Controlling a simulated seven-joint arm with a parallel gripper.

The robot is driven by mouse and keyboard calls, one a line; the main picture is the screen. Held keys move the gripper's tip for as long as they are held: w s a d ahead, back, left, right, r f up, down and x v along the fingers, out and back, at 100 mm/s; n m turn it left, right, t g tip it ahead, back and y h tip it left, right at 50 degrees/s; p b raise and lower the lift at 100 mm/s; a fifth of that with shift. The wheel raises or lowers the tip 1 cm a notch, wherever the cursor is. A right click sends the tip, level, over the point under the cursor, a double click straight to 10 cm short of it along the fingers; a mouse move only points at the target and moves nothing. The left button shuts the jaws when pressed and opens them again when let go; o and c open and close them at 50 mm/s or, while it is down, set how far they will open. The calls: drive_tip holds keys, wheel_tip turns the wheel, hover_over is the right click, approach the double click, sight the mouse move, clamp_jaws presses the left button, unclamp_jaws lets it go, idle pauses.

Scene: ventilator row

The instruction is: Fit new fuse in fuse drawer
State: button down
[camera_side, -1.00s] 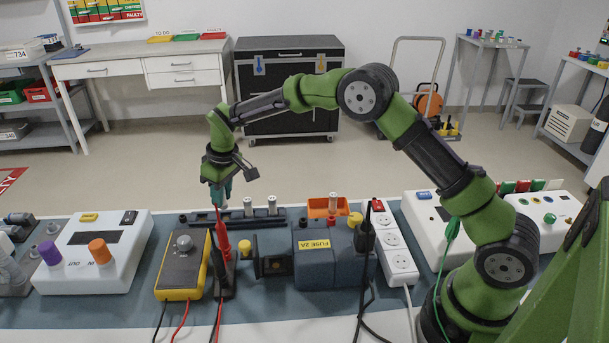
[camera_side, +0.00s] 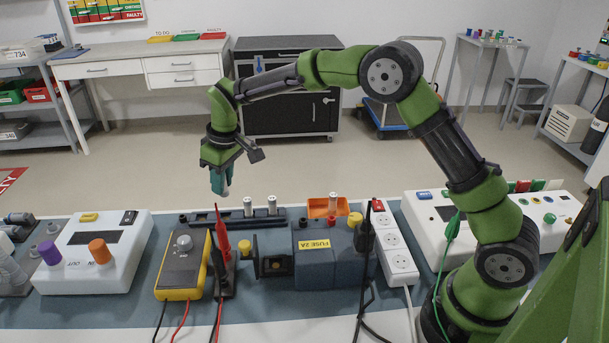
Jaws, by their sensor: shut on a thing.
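My gripper (camera_side: 217,186) points down in the air above the back left of the bench. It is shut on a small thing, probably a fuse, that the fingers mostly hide. Below it is a dark rack (camera_side: 212,217) where two pale fuses (camera_side: 247,206) (camera_side: 272,205) stand upright. The fuse drawer (camera_side: 272,266) is a dark open frame with a yellow knob (camera_side: 245,248), pulled out at the left of the blue-grey box (camera_side: 318,268) labelled FUSE 2A. I cannot see clearly into the drawer.
Red and black probes (camera_side: 221,240) stand upright left of the drawer, by the yellow multimeter (camera_side: 184,264). An orange tray (camera_side: 318,210) with a pale cylinder is behind the box. A power strip (camera_side: 393,243) lies right. A white device (camera_side: 95,250) is left.

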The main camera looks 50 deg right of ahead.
drive_tip(key=s+a+r+n, duration=0.2)
drive_tip(key=s, duration=0.7)
drive_tip(key=n, duration=0.4)
hover_over(272, 265)
drive_tip(key=s+x, duration=0.1)
drive_tip(key=x, duration=0.3)
drive_tip(key=shift+g+y, duration=0.3)
drive_tip(key=shift+y, duration=0.1)
drive_tip(key=shift+s+d+f, duration=0.1)
drive_tip(key=shift+d+f, duration=0.05)
drive_tip(key=shift+f, duration=0.85)
drive_tip(key=shift+s+d+f, duration=0.1)
drive_tip(key=shift+f, duration=0.85)
drive_tip(key=shift+s+d+f, duration=0.1)
drive_tip(key=shift+d+f, duration=0.05)
drive_tip(key=shift+f, duration=0.85)
drive_tip(key=shift+f, duration=0.75)
drive_tip(key=c, duration=0.9)
unclamp_jaws()
